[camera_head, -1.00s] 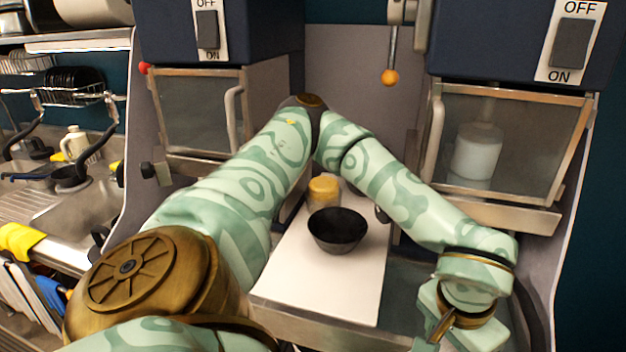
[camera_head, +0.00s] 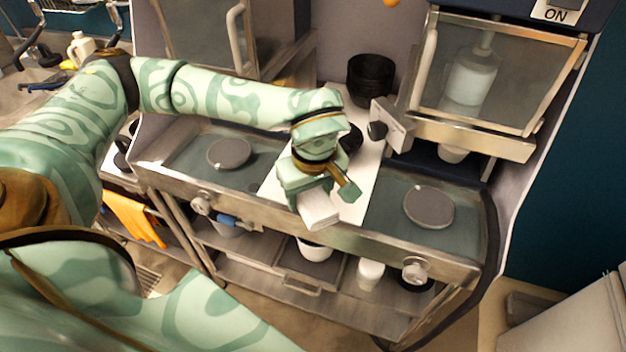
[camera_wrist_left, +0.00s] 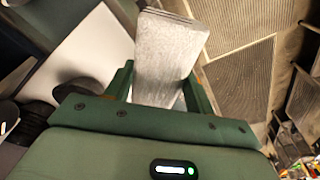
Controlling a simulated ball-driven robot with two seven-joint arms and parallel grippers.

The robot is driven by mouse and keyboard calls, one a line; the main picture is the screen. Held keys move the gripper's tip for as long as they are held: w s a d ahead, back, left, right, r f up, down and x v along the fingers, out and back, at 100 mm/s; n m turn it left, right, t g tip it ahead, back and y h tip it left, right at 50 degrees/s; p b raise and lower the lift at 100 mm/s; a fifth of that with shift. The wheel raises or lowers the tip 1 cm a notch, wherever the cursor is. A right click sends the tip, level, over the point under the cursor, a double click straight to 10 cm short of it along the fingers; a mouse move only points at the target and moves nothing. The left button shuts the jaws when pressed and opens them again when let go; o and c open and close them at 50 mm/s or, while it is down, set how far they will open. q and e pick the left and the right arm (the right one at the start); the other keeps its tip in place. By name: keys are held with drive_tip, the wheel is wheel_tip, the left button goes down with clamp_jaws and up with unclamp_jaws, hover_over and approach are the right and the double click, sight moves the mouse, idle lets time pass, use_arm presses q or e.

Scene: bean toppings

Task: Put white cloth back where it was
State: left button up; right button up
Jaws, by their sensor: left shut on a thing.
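My left gripper (camera_head: 319,193) reaches in from the left and is over the front part of the white board on the counter. It is shut on the white cloth (camera_head: 319,212), a folded, pale block that sticks out below the fingers near the counter's front edge. In the left wrist view the cloth (camera_wrist_left: 170,52) stands between the two green fingers. Its gripped end is partly hidden by the gripper body. I cannot tell whether the cloth touches the board. My right gripper is not in view.
The white board (camera_head: 362,185) lies between two round burner plates, left (camera_head: 229,153) and right (camera_head: 429,207). Black bowls (camera_head: 371,78) stand behind it. An orange cloth (camera_head: 134,217) hangs at the front left. A lower shelf holds a white bowl (camera_head: 315,250) and a white cup (camera_head: 370,273).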

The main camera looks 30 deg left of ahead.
use_arm(q)
drive_tip(key=w+a+f, duration=0.1)
drive_tip(key=w+f, duration=0.1)
drive_tip(key=w, duration=0.1)
drive_tip(key=w+a+f, duration=0.2)
drive_tip(key=w+f, duration=0.1)
drive_tip(key=w+a+f, duration=0.1)
drive_tip(key=w+f, duration=0.2)
drive_tip(key=shift+w+a, duration=0.15)
drive_tip(key=shift+w, duration=0.15)
drive_tip(key=shift+w+a+f, duration=0.1)
drive_tip(key=shift+w+f, duration=0.05)
drive_tip(key=shift+f, duration=0.15)
drive_tip(key=shift+w+a+f, duration=0.1)
drive_tip(key=shift+w+f, duration=0.05)
drive_tip(key=shift+f, duration=1.55)
drive_tip(key=shift+f, duration=0.1)
drive_tip(key=o, duration=1)
drive_tip(key=shift+o, duration=0.2)
wheel_tip(320, 180, up, 12)
drive_tip(key=d, duration=0.1)
drive_tip(key=shift+s+d, duration=0.2)
drive_tip(key=shift+s, duration=0.25)
